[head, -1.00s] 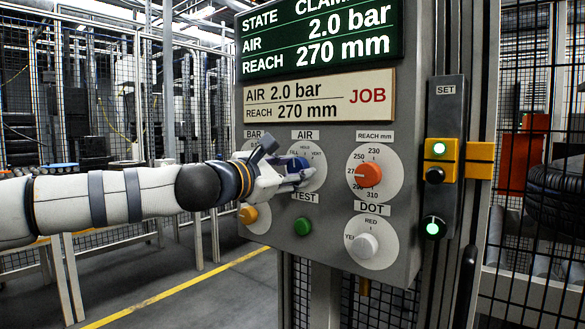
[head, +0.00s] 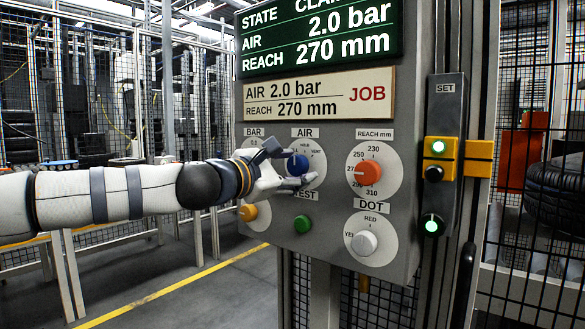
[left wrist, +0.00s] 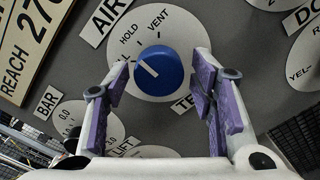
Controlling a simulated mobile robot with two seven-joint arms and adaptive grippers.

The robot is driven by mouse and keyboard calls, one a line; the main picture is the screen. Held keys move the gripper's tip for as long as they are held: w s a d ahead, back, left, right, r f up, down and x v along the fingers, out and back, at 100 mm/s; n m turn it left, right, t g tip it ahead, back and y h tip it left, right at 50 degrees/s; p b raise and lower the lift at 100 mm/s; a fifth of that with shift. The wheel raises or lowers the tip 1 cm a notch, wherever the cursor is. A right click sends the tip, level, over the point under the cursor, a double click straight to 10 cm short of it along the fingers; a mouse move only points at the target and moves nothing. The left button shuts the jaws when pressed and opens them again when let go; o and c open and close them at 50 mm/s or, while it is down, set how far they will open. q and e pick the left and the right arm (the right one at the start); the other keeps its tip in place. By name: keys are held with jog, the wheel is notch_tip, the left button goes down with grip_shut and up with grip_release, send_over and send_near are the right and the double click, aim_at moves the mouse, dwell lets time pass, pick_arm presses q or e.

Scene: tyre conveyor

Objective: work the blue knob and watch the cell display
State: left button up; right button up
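The blue knob (head: 298,165) sits on the AIR dial of the grey panel, and it also shows in the left wrist view (left wrist: 158,70). The job plate (head: 318,95) reads AIR 2.0 bar, REACH 270 mm. My right gripper is not in view.
Near the blue knob are an orange REACH knob (head: 368,173), a white DOT knob (head: 364,243), a green TEST button (head: 303,224) and a yellow-orange knob (head: 248,213). A SET strip (head: 445,110) with lit green lamps is at right. Mesh fencing stands behind.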

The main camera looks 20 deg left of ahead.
pick_arm(q)
jog(key=v, duration=1.2)
